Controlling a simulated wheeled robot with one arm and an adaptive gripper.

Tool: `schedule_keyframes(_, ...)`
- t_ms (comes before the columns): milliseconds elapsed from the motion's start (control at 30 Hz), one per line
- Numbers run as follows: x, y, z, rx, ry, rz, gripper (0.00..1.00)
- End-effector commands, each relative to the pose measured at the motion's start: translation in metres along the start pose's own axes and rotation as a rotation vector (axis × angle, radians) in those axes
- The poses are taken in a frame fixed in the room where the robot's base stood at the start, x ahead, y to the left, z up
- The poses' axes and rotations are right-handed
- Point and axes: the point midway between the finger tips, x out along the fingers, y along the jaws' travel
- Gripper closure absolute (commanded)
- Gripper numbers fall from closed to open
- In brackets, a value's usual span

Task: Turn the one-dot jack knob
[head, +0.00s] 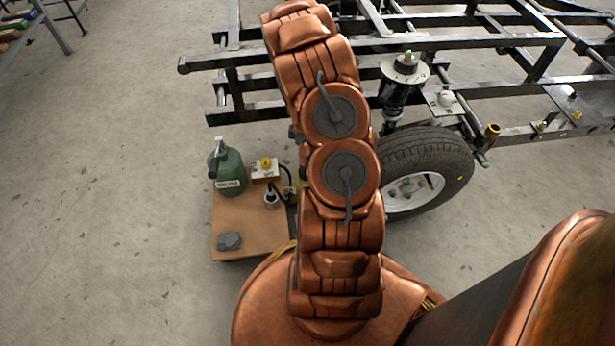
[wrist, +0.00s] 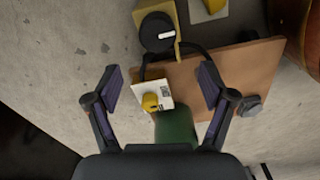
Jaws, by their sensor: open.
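In the wrist view, a round black knob (wrist: 156,33) with a white pointer mark sits on a yellow box (wrist: 168,8) at the top. No dots are readable on it, so I cannot tell whether it is the one-dot jack knob. A yellow knob (wrist: 150,102) on a small white box (wrist: 160,91) is nearer my gripper; it also shows in the head view (head: 265,163). My gripper (wrist: 161,85) is open and empty, its fingers wide apart, with the white box appearing between them. In the head view my arm hides the gripper.
A brown board (head: 232,240) carries a green canister (head: 230,172) and a grey lump (head: 229,241). Dark cables run beside the white box. A wheel (head: 430,165) and a black steel frame (head: 480,42) stand at the right.

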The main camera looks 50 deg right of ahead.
Motion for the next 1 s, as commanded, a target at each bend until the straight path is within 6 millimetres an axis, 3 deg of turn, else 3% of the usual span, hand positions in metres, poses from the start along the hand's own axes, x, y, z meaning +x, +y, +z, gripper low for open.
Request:
schedule_keyframes(33, 0.015, 0.001, 0.004, -0.006, 0.001, -0.001, 0.18)
schedule_keyframes(367, 0.045, 0.003, 0.009, -0.022, 0.003, 0.000, 0.18)
schedule_keyframes(700, 0.093, 0.002, 0.009, -0.022, 0.002, -0.002, 0.18)
schedule_keyframes(1000, 0.104, 0.003, 0.008, -0.021, 0.003, 0.002, 0.18)
